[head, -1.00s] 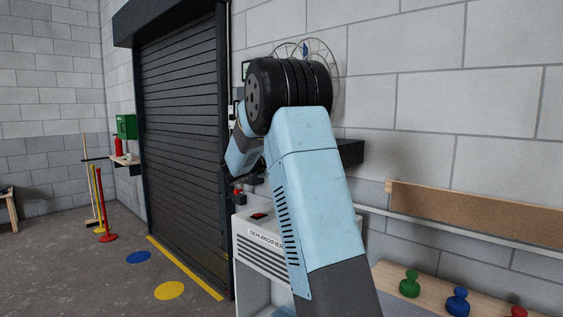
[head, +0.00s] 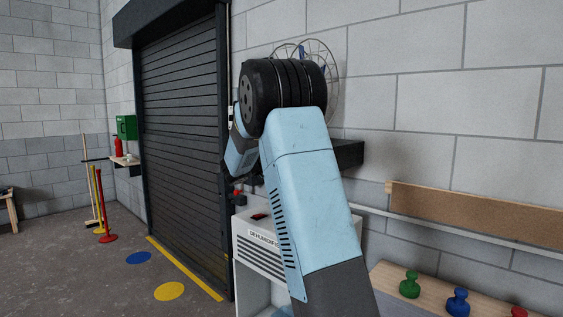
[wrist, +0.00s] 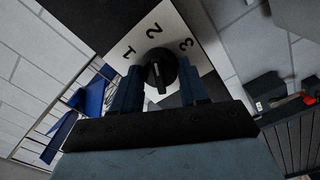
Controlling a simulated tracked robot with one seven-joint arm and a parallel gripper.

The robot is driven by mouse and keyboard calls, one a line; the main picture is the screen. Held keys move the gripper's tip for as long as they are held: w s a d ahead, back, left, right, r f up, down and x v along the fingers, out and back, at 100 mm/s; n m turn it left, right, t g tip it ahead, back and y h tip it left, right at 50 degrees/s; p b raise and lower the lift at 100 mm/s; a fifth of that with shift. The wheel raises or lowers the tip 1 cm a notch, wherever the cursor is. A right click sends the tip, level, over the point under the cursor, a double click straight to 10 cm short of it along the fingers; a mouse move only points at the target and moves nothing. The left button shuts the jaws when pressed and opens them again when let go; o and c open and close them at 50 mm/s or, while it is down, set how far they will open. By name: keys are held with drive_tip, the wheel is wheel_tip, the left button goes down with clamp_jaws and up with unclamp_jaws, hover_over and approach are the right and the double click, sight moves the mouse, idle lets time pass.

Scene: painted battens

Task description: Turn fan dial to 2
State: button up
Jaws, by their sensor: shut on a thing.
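The fan dial (wrist: 161,72) is a round black knob with a pale pointer mark, on a white plate (wrist: 205,55) printed 1, 2 and 3. The 2 sits above the knob, the 1 to its left and the 3 to its right. I cannot tell exactly which number the mark faces. My gripper (wrist: 160,88) is shut on the dial, one finger on each side. In the head view the fan (head: 318,62) shows as a wire cage with a blue part, partly behind my arm. The dial and my fingertips are hidden there.
A white dehumidifier (head: 262,238) stands below my arm. A dark shelf (head: 349,156) juts from the wall behind it. A roller shutter (head: 185,130) is at left. A bench with green (head: 409,284) and blue (head: 457,300) knobbed pieces is at lower right.

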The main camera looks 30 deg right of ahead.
drive_tip(key=shift+a+f, duration=0.15)
drive_tip(key=shift+f, duration=0.15)
drive_tip(key=o, duration=0.8)
drive_tip(key=shift+c, duration=0.2)
drive_tip(key=shift+o, duration=1.4)
drive_tip(key=shift+r, duration=0.15)
drive_tip(key=v, duration=1.3)
drive_tip(key=shift+a, duration=0.4)
drive_tip(key=shift+s, duration=0.1)
